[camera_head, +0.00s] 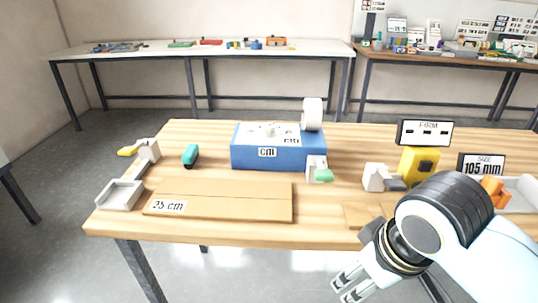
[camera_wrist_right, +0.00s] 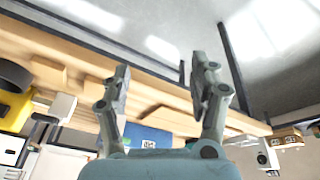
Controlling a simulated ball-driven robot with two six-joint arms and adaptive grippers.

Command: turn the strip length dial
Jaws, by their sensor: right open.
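A blue box (camera_head: 270,153) with a "cm" label stands in the middle of the wooden table (camera_head: 205,180). A pale plate with a small raised knob (camera_head: 269,130) and a second "cm" label is on its top. The knob looks like the dial, but its markings are too small to read. Part of the blue box also shows in the right wrist view (camera_wrist_right: 150,137). My right gripper (camera_head: 347,286) is open and empty, in front of the table's front edge and well apart from the box. It also shows in the right wrist view (camera_wrist_right: 165,72). My left gripper is not in view.
A white roll (camera_head: 312,114) stands at the box's right end, near a green-tipped grey part (camera_head: 319,171). A board marked 25 cm (camera_head: 220,199) lies in front. A yellow device (camera_head: 419,164) and "105 mm" sign (camera_head: 482,165) stand right. A tray (camera_head: 120,194) is left.

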